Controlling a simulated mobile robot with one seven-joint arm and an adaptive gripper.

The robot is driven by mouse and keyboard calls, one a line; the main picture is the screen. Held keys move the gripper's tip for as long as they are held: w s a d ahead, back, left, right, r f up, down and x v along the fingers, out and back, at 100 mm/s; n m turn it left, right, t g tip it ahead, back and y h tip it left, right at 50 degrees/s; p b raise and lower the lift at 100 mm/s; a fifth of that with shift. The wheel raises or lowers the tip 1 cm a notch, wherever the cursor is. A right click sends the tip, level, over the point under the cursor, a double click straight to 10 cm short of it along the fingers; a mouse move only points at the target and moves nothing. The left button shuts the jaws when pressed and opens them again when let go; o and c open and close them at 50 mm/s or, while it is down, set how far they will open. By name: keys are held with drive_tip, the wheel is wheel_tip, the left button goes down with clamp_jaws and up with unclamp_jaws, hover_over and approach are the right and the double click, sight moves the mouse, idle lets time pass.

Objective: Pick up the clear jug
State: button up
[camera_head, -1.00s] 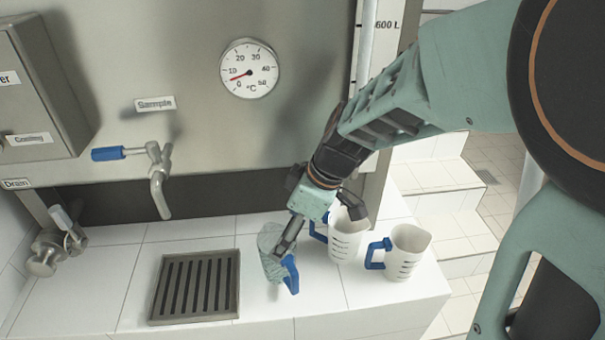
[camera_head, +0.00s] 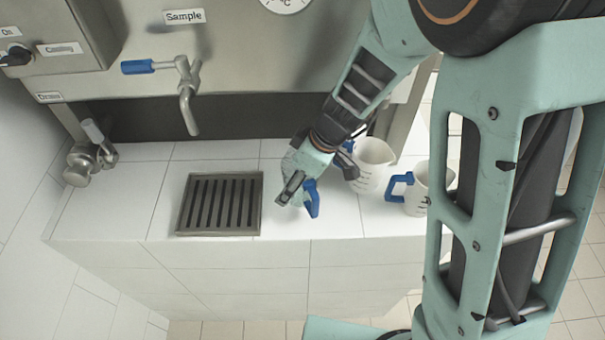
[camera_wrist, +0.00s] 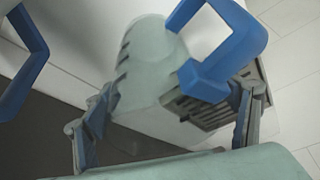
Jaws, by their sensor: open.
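The clear jug (camera_wrist: 150,65) is pale green and see-through, with a blue handle. In the wrist view it stands between the two spread fingers of my gripper (camera_wrist: 168,118), its handle toward the right finger. I cannot tell whether the fingers touch it. In the head view my gripper (camera_head: 291,188) is over the jug and hides most of it; the jug's blue handle (camera_head: 313,199) shows to the right. The jug stands on the white tiled counter, right of the drain grate.
Two white jugs with blue handles stand to the right, one close to my gripper (camera_head: 373,165) and one further right (camera_head: 415,192). A drain grate (camera_head: 220,204) lies to the left, with a blue-handled tap (camera_head: 187,90) above it. The counter's front (camera_head: 210,265) drops to the floor.

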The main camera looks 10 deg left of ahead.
drive_tip(key=shift+c, duration=0.3)
drive_tip(key=c, duration=1.2)
drive_tip(key=shift+c, duration=0.3)
drive_tip(key=shift+r, duration=0.15)
